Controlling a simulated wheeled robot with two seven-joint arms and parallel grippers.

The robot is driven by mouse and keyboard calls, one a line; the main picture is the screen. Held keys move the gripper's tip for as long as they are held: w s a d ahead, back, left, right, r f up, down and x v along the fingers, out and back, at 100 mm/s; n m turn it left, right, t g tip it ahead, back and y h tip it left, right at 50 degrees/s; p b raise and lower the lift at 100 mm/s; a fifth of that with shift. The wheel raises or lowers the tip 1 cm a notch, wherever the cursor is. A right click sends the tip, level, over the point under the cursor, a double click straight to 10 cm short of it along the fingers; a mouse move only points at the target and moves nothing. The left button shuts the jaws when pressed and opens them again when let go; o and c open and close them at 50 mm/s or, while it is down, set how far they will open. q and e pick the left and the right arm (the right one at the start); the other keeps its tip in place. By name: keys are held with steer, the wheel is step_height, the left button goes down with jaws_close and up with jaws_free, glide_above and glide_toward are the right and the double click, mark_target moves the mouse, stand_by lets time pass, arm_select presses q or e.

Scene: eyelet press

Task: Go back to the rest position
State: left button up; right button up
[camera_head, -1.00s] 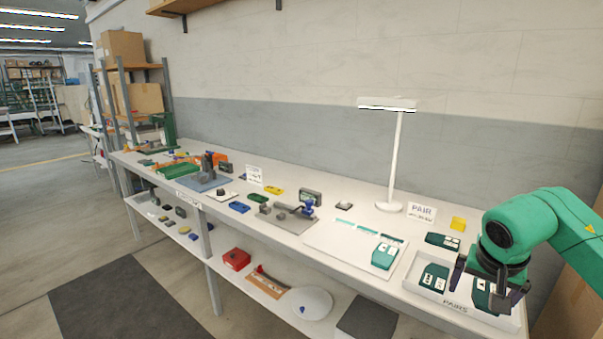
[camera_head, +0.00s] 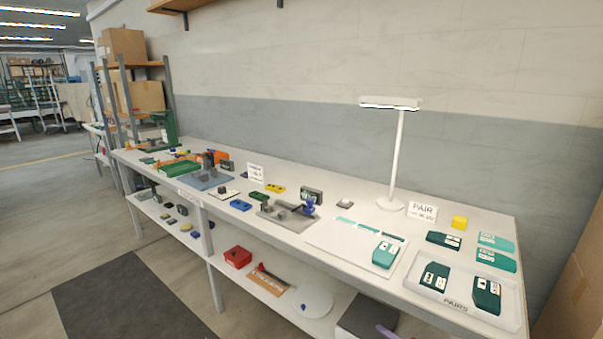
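Neither of my grippers can be made out in the head view. A white tray marked PAIRS (camera_head: 455,304) stands at the right end of the bench. Two dark green cards with white labels lie in it, a left one (camera_head: 434,276) and a right one (camera_head: 487,295). Another green card (camera_head: 384,253) lies on a white board (camera_head: 340,247) left of the tray. A small purple piece (camera_head: 386,332) shows at the bottom edge; I cannot tell what it belongs to.
The white bench (camera_head: 300,238) runs along the wall. A white lamp (camera_head: 397,150), a PAIR sign (camera_head: 422,211), a yellow block (camera_head: 460,222) and more green cards (camera_head: 495,260) stand or lie behind the tray. A grey press fixture (camera_head: 287,215) is mid-bench. The air above the tray is clear.

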steer(key=s+d+f+m+g+h, duration=0.3)
steer(key=s+f+m, duration=0.5)
steer(key=s+f, duration=0.3)
steer(key=s+d+f+m+g+h, duration=0.25)
steer(key=s+f+m, duration=0.45)
steer(key=s+f, duration=0.45)
steer(key=s+a+f+m+g, duration=0.1)
steer(key=s+f+m+g, duration=0.2)
steer(key=s, duration=0.8)
steer(key=s+a+f+m+g, duration=0.2)
steer(key=s+f+m, duration=0.3)
steer(key=s, duration=0.7)
step_height(320, 180, down, 2)
steer(key=shift+s+f+m+g+h, duration=0.1)
steer(key=shift+s+m+g+h, duration=0.2)
steer(key=shift+g+h, duration=0.2)
steer(key=shift+w+a, duration=0.1)
steer(key=shift+w, duration=0.1)
